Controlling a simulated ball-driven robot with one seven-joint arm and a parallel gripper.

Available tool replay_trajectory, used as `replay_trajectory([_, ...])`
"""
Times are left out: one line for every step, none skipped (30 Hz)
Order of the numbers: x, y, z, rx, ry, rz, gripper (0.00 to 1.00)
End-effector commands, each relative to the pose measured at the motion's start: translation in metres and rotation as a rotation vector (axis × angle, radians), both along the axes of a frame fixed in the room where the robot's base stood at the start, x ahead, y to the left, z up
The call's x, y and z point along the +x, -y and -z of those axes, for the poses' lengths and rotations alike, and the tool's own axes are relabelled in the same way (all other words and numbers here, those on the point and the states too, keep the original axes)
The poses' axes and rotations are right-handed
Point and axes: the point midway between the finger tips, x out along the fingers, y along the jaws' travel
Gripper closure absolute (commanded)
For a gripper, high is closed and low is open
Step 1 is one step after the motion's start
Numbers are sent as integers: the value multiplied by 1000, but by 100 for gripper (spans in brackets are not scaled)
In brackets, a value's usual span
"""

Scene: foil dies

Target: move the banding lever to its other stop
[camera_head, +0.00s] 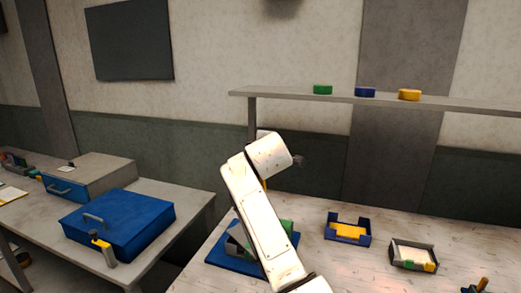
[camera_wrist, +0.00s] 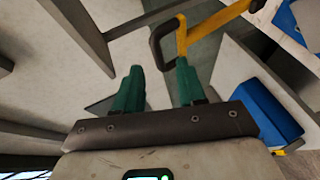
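In the wrist view, a yellow bar with a dark looped grip, apparently the banding lever (camera_wrist: 213,27), slants across the top. Its grip end is just beyond my right-hand fingertip. My gripper (camera_wrist: 157,75) has two green fingers held apart, with nothing clasped between them. I cannot tell whether the right-hand finger touches the lever. In the head view, my white arm covers most of a machine on a blue base (camera_head: 225,256), and a small yellow piece shows behind the arm. My fingers are hidden there.
On the right table are a blue tray with yellow pieces (camera_head: 364,219) and a dark tray with a pale block (camera_head: 393,263). A shelf (camera_head: 290,94) with green, blue and yellow discs hangs above. The left table holds a blue case (camera_head: 130,222). Clear tabletop lies around the trays.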

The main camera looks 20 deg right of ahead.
Motion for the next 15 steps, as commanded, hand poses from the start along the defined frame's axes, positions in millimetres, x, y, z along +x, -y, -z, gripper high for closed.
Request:
replay_trajectory([-7, -4, -2, 1, 5, -2, 60])
replay_trajectory([-10, -5, -4, 1, 7, -2, 60])
replay_trajectory([-15, -7, -6, 2, 7, -3, 60])
replay_trajectory([-19, -8, -8, 2, 7, -4, 60])
replay_trajectory([-22, -9, -9, 2, 7, -4, 60])
replay_trajectory([-26, -11, -11, 3, 10, -5, 60])
replay_trajectory([-30, -12, -13, 3, 9, -5, 60])
replay_trajectory([-32, -13, -14, 3, 10, -6, 60])
replay_trajectory([-36, -14, -15, 3, 9, -6, 60])
replay_trajectory([-38, -15, -16, 4, 9, -6, 60])
replay_trajectory([-40, -16, -17, 4, 10, -6, 60])
replay_trajectory([-42, -16, -18, 4, 10, -6, 60])
replay_trajectory([-43, -17, -19, 4, 10, -6, 60])
replay_trajectory([-44, -17, -19, 4, 10, -6, 60])
replay_trajectory([-45, -17, -20, 3, 9, -7, 60])
